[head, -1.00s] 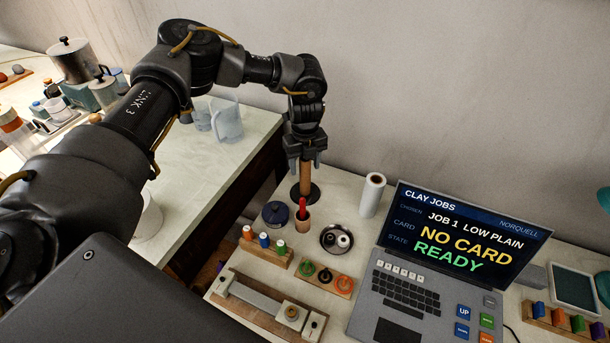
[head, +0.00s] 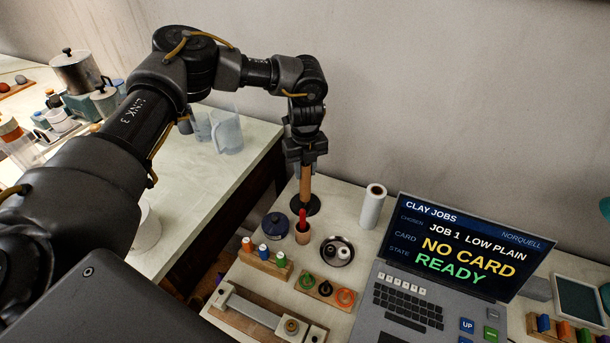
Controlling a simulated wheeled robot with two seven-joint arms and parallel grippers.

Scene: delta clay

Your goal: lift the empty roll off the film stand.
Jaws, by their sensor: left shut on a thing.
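The empty roll (head: 305,184) is a brown cardboard tube standing upright at the back of the near table. The film stand (head: 312,206) shows as a dark round base under the tube's lower end. My left gripper (head: 305,164) points down and is shut on the top of the roll. I cannot tell whether the roll's lower end has left the base. My right gripper is out of the picture.
A white film roll (head: 371,206) stands right of the stand. In front are a cup with a red tool (head: 302,231), a blue lidded pot (head: 275,225) and a dish (head: 336,251). A laptop (head: 456,247) is at the right.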

